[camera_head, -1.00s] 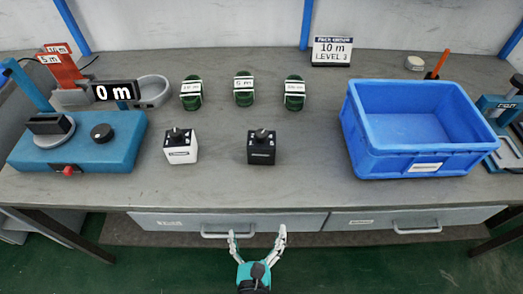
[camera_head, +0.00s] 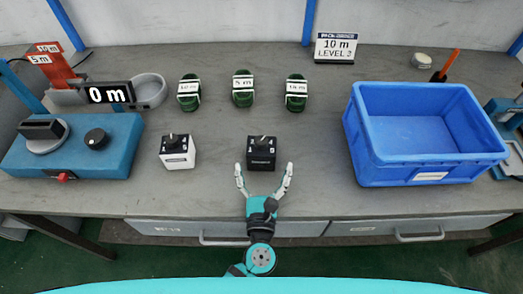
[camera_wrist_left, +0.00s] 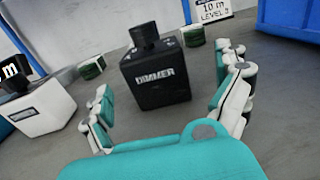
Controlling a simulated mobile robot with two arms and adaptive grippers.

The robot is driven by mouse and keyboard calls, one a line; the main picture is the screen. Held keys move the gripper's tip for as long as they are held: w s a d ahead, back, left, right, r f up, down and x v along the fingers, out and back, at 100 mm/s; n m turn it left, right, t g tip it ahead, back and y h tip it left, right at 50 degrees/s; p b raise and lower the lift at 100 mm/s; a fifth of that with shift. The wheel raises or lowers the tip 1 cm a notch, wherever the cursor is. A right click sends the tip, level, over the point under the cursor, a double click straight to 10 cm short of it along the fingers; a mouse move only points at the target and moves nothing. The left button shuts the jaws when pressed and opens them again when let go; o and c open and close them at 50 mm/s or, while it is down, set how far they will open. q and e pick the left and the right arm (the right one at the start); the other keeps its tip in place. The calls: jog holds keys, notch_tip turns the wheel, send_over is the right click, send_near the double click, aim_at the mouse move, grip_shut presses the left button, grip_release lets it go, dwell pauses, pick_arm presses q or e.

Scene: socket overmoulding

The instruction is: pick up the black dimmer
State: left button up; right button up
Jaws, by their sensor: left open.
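The black dimmer (camera_head: 261,154) stands upright on the grey workbench, near the middle of its front part. In the left wrist view the dimmer (camera_wrist_left: 157,80) shows its "DIMMER" label and a knob on top, ahead of and between the spread fingers. My left gripper (camera_head: 265,178) is open and empty, just in front of the dimmer on the near side. Its fingers (camera_wrist_left: 168,100) do not appear to touch the dimmer. My right gripper is not in view.
A white box with a knob (camera_head: 177,152) stands left of the dimmer. Several green coils (camera_head: 243,90) lie behind. A blue crate (camera_head: 425,165) is at right, a blue machine (camera_head: 75,150) at left. A "10 m LEVEL 3" sign (camera_head: 335,47) stands at the back.

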aim_at(261, 151)
pick_arm(q)
jog(key=shift+w+a+r, duration=0.1)
jog(key=shift+w, duration=0.95)
jog(key=w, duration=0.1)
jog(key=w+p, duration=0.1)
jog(key=w, duration=0.1)
jog(key=shift+w+a, duration=0.2)
jog(key=shift+w, duration=0.35)
jog(key=c, duration=1.1)
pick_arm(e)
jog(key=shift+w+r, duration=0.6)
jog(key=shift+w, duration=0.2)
pick_arm(q)
jog(key=shift+c, duration=0.2)
